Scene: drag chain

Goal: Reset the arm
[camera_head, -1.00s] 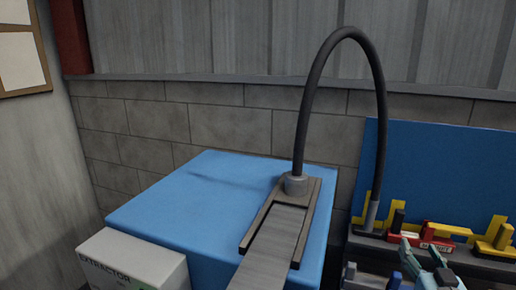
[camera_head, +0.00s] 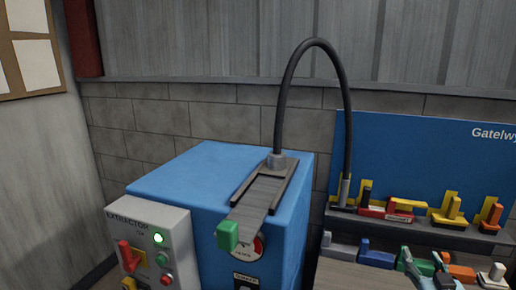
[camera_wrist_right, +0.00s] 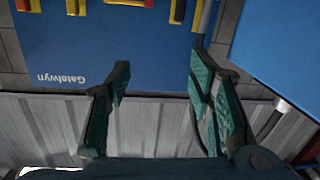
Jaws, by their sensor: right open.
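My right gripper (camera_head: 424,264) is at the lower right of the head view, in front of the shelf of coloured parts. In the right wrist view the same gripper (camera_wrist_right: 160,72) has its two green fingers spread wide, with nothing between them. Beyond the fingers, that view shows a blue board upside down and grey corrugated wall. My left gripper is in neither view.
A blue machine (camera_head: 180,170) carries a grey slide (camera_head: 258,195) with a green end block (camera_head: 228,235). A black hose (camera_head: 318,42) arches from it toward the shelf (camera_head: 460,236). A grey extractor panel (camera_head: 185,245) with a green light stands at left.

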